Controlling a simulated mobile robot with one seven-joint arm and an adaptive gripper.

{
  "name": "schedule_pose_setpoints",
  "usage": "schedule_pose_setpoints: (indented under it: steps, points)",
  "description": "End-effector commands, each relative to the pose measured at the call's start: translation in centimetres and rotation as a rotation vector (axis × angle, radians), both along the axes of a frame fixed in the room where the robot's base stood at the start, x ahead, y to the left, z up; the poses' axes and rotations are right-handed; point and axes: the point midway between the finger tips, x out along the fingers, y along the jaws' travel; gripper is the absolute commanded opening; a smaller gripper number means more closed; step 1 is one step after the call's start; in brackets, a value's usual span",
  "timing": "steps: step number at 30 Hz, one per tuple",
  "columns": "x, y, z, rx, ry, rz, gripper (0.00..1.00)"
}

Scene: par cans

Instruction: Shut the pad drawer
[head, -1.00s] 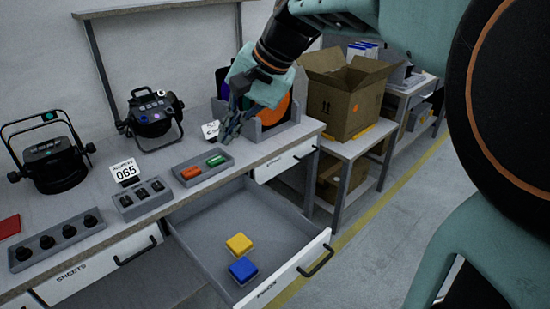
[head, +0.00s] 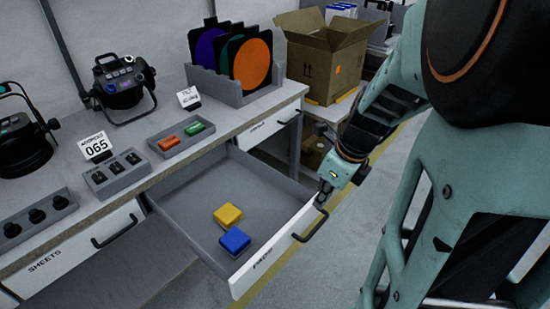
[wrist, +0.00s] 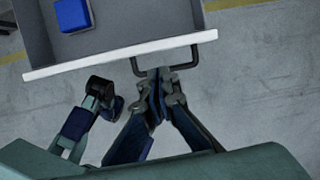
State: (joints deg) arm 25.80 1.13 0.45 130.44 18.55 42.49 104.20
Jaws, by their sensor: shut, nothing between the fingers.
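The pad drawer (head: 196,189) is pulled well out from the bench. A yellow pad (head: 228,215) and a blue pad (head: 235,240) lie in it; the blue pad also shows in the wrist view (wrist: 72,14). Its white front has a dark bar handle (head: 312,226). My gripper (head: 322,199) is at the right end of the drawer front in the head view. In the wrist view my gripper (wrist: 157,84) is shut and empty, its fingertips at the handle (wrist: 180,67). I cannot tell whether they touch it.
The bench top holds par cans (head: 122,88), a tray with an orange and a green item (head: 181,138), and a rack of coloured discs (head: 233,83). A cardboard box (head: 322,62) stands on a side table. The floor (head: 330,265) before the drawer is clear.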

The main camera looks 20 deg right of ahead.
Motion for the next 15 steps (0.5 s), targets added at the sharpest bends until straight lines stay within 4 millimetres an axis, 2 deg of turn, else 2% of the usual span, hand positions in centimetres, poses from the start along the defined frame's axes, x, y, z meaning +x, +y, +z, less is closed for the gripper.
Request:
schedule_pose_setpoints:
  steps: [3, 8, 15]
  points:
    - [-0.6, -0.4, -0.9, 0.007, 0.015, -0.054, 0.0]
    - [-0.3, -0.1, -2.8, 0.01, 0.018, -0.059, 0.0]
    - [0.6, 0.5, -7.2, 0.009, 0.019, -0.057, 0.0]
